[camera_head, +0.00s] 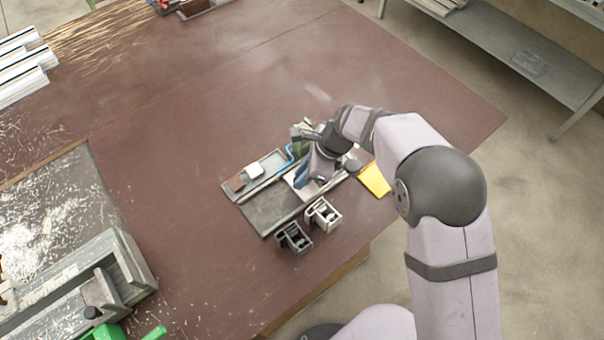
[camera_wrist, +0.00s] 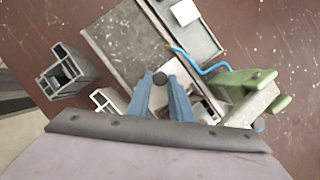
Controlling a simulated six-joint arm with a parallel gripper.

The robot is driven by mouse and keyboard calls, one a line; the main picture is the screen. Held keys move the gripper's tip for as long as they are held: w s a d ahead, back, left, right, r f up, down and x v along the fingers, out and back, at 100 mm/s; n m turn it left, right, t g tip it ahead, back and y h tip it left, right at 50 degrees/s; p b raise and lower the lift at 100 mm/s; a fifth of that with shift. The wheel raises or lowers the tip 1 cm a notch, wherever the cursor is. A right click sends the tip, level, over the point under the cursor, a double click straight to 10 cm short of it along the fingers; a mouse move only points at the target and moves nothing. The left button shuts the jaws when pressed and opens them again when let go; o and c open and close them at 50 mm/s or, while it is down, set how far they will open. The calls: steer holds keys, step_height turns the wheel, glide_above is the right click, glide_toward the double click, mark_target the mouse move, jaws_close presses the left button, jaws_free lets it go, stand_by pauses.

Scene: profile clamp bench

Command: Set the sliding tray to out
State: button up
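A flat dark grey plate (camera_head: 268,210) with pale edge rails lies on the brown bench, and it also shows in the wrist view (camera_wrist: 130,40). It looks like the sliding tray, but I cannot tell its travel. My gripper (camera_wrist: 160,88) points down at the plate's end, with two blue fingers apart. A dark round knob (camera_wrist: 160,77) shows between the fingertips. I cannot tell whether the fingers touch it. In the head view the gripper (camera_head: 304,180) partly hides this end of the fixture.
A green clamp (camera_wrist: 243,84) and blue hose (camera_wrist: 205,67) are close by. Dark (camera_head: 294,238) and pale (camera_head: 323,214) profile pieces stand in front. A yellow piece (camera_head: 375,180) lies right.

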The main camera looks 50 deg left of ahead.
jaws_close()
steer(key=s+p, duration=0.1)
steer(key=s, duration=1.2)
steer(key=shift+s+p, duration=0.2)
steer(key=shift+p, duration=0.2)
steer(key=o, duration=0.8)
jaws_free()
steer(key=shift+s, duration=0.15)
steer(key=shift+w+r, duration=0.1)
steer(key=shift+w, duration=0.1)
steer(key=b+v, duration=0.1)
steer(key=v, duration=0.6)
steer(key=shift+b, duration=0.3)
steer(key=shift+s+r, duration=0.1)
